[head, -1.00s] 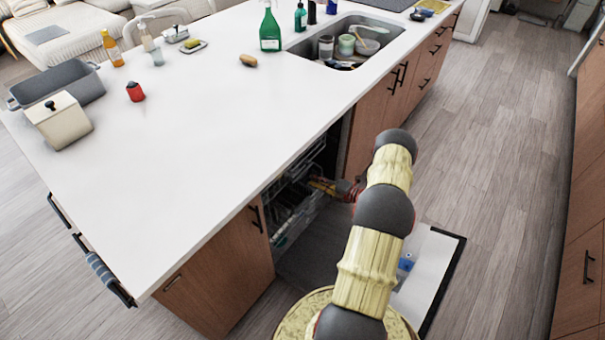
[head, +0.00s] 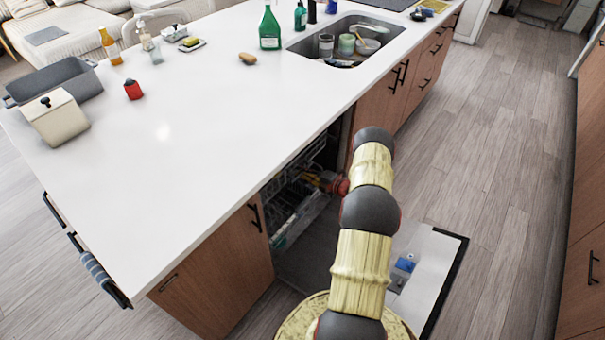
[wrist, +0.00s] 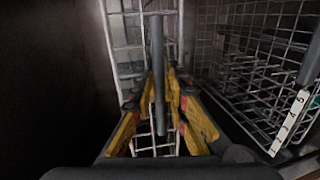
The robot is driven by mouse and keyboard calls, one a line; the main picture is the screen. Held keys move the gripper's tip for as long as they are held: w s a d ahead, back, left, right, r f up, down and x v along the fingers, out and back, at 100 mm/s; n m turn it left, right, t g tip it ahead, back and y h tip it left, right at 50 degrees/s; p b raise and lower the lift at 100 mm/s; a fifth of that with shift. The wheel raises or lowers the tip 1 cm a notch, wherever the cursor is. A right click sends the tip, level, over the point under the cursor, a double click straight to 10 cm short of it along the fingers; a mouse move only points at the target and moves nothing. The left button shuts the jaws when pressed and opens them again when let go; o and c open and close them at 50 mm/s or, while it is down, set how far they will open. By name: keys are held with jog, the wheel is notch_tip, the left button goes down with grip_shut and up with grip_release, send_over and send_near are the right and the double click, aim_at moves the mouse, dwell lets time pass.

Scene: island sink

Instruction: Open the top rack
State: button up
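The dishwasher under the island stands open, with its door (head: 425,270) lowered flat toward the floor. Wire racks (head: 300,195) show inside it, partly hidden by the counter and my arm. My gripper (head: 318,180) reaches into the opening. In the wrist view its yellow fingers (wrist: 164,78) point inward with their tips close together. A grey bar (wrist: 158,60) runs lengthwise over or between them; I cannot tell whether they grip it. A white wire rack (wrist: 265,60) is at the right, and more white wire (wrist: 135,35) lies beyond the tips. Which rack is the top one is unclear.
The white island counter (head: 200,130) overhangs the opening. A wooden cabinet (head: 225,275) stands left of it and drawers (head: 400,90) stand right. A dark wall (wrist: 50,80) is close on the left in the wrist view. The floor (head: 480,160) at the right is clear.

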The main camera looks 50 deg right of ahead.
jog(key=shift+c, duration=0.4)
grip_shut()
